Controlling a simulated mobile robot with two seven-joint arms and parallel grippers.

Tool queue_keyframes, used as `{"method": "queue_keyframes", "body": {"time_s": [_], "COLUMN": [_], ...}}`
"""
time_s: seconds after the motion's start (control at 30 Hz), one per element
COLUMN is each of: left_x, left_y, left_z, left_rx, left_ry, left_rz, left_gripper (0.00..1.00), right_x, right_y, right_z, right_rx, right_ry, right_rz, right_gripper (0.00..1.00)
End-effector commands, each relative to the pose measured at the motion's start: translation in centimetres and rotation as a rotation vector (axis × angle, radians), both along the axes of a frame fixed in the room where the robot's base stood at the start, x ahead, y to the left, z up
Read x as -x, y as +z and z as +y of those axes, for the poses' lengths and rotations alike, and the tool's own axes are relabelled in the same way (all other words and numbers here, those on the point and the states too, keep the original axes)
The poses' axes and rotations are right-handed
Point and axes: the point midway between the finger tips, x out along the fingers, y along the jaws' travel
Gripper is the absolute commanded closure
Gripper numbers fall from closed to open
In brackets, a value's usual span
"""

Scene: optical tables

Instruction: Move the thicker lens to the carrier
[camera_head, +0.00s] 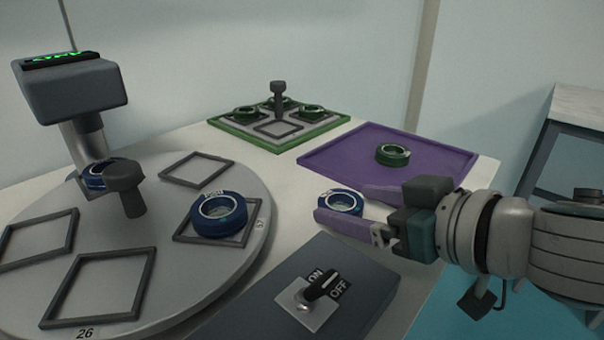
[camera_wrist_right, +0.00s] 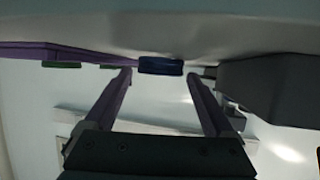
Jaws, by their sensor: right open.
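A blue ring-mounted lens (camera_head: 340,203) lies on the white table beside the purple mat. My right gripper (camera_head: 343,204) is open, with its purple fingers pointing at this lens and level with its two sides. The right wrist view shows the blue lens (camera_wrist_right: 160,66) between and beyond the fingertips. Another blue lens (camera_head: 219,214) sits in a square frame on the round grey plate (camera_head: 215,262), and a third blue ring (camera_head: 95,176) is partly hidden behind a dark knob. A green lens (camera_head: 393,154) lies on the purple mat (camera_head: 340,150). Lens thickness is hard to compare. My left gripper is not visible.
A green-edged tray (camera_head: 308,140) with a central post holds several green rings and an empty square frame. A grey box with an ON/OFF switch (camera_head: 320,285) stands in front of my right gripper. A device with a green display (camera_head: 70,85) rises at the left.

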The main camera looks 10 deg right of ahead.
Motion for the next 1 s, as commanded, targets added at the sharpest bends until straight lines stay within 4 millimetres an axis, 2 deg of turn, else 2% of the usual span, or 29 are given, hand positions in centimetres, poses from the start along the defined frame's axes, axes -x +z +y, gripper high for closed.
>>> {"method": "queue_keyframes", "body": {"time_s": [0.1,0.37,1.0], "left_x": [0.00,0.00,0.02], "left_y": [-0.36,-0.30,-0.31], "left_z": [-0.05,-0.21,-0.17], "left_rx": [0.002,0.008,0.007], "left_ry": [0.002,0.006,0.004], "left_rz": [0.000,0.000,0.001], "left_gripper": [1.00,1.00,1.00], "right_x": [-0.91,-1.01,-0.99], "right_y": [-0.51,-0.57,-0.54], "right_z": [0.47,0.50,0.49], "right_rx": [0.000,0.000,0.000], "right_ry": [0.000,0.000,0.000], "right_rz": [0.000,0.001,0.001], "right_gripper": [0.11,0.13,0.85]}}
